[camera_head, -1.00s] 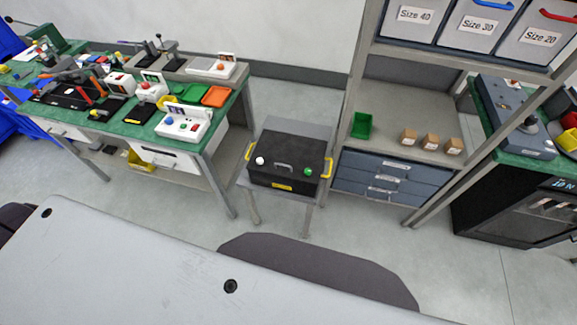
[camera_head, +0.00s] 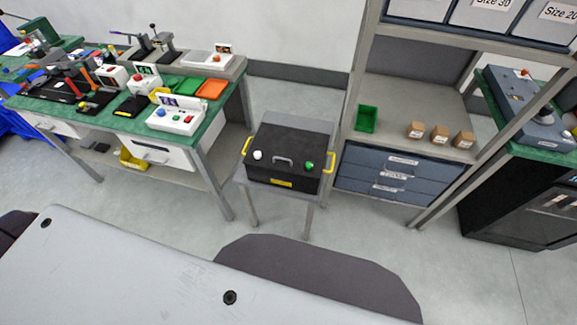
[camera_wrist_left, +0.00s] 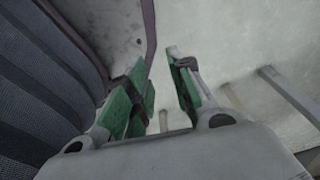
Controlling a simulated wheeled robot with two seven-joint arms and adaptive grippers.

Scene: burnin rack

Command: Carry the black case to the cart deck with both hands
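The black case (camera_head: 286,151) sits upright on a small grey stand (camera_head: 308,213) in the middle of the head view. It has a yellow handle on each side, a grey handle on top, and a white and a green knob. Neither gripper shows in the head view. In the left wrist view my left gripper (camera_wrist_left: 160,95) has its green-padded fingers spread apart with nothing between them. The case does not show there. A pale grey flat surface with dark round holes fills the bottom of the head view; I cannot tell whether it is the cart deck.
A green-topped workbench (camera_head: 207,131) with several devices stands left of the case. A shelf rack (camera_head: 385,113) with blue drawers (camera_head: 391,175), a green bin (camera_head: 366,118) and small boxes stands close on the right. Open floor (camera_head: 160,215) lies in front of the stand.

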